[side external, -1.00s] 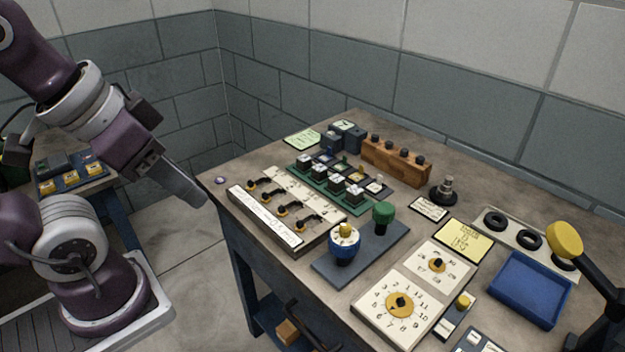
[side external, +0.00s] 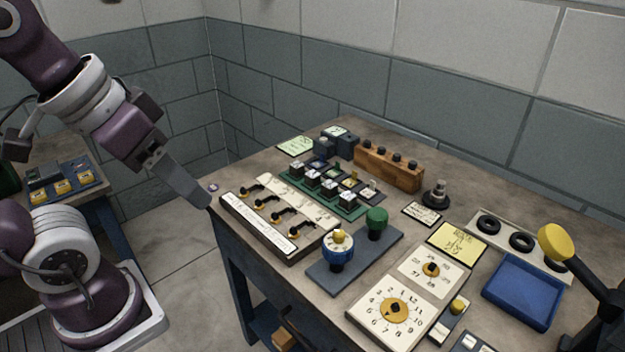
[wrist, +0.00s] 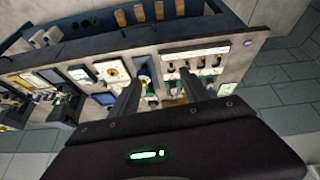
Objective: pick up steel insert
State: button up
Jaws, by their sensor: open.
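I cannot tell for certain which thing is the steel insert. A stepped grey metal piece on a dark round base (side external: 436,194) stands upright at the back right of the bench in the side view, behind a small white label card. Several small metal-topped blocks stand on a green board (side external: 352,212) mid-bench. My gripper (side external: 207,202) is at the bench's near-left corner, left of all these and apart from them. In the wrist view its two fingers (wrist: 158,93) are spread, with nothing between them; panels and knobs show beyond.
Nearest the gripper is a tiny purplish-white item (side external: 213,187), then a white panel with black-and-yellow levers (side external: 270,236). Blue and green knobs stand on a grey plate (side external: 325,278). A wooden block with dark pegs (side external: 388,168), a blue tray (side external: 522,305) and a yellow-headed post (side external: 553,243) stand further right.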

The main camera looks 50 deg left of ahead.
jog(key=w+a+r+n+g+h, duration=0.25)
jog(key=w+n, duration=0.25)
jog(key=w, duration=0.5)
jog(key=n+g+y, duration=0.3)
jog(key=n, duration=0.9)
send_over(313, 174)
notch_tip(313, 174, down, 16)
notch_tip(313, 174, down, 10)
jog(key=shift+a, duration=0.1)
grip_shut()
